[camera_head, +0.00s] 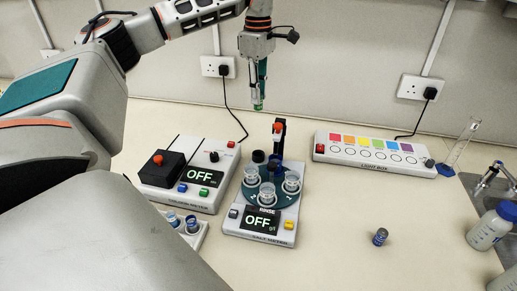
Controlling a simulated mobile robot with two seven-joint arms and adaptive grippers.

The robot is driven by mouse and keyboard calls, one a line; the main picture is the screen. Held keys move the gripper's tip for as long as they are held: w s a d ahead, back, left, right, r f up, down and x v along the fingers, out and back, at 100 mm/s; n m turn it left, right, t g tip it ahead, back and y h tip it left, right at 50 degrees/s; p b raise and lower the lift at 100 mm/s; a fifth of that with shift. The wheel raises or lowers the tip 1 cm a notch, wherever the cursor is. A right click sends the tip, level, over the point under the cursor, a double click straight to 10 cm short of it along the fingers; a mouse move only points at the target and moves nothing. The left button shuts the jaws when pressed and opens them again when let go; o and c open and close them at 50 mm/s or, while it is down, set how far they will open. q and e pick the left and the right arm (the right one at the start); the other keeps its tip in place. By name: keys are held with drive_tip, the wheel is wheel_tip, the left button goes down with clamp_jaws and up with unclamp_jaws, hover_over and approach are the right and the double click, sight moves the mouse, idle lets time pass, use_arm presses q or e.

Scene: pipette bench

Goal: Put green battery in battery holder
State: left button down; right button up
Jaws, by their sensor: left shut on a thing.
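My left gripper (258,100) points down above the back of the bench. It is shut on a small green thing (258,107), which looks like the green battery and hangs well clear of the bench. The fingers hide most of it. The battery holder (203,232) appears to be the pale block at lower left, with blue-topped batteries (181,221) standing in it. My arm hides its left part, so I cannot tell how many slots are free. My right gripper is out of view.
A meter (215,196) reading OFF and a carousel device (262,236) also reading OFF stand mid-bench. A light box (370,152) is at the back. A dark blue battery (380,237) stands alone on clear bench. Bottles (492,227) and a glass cylinder (461,146) are at right.

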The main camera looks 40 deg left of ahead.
sight(258, 109)
use_arm(q)
wheel_tip(258, 109, down, 18)
drive_tip(key=shift+f, duration=0.2)
idle(0.4)
drive_tip(key=shift+f, duration=0.3)
drive_tip(key=c, duration=1.9)
unclamp_jaws()
drive_tip(key=shift+r, duration=0.1)
wheel_tip(258, 109, up, 12)
drive_tip(key=shift+r, duration=0.25)
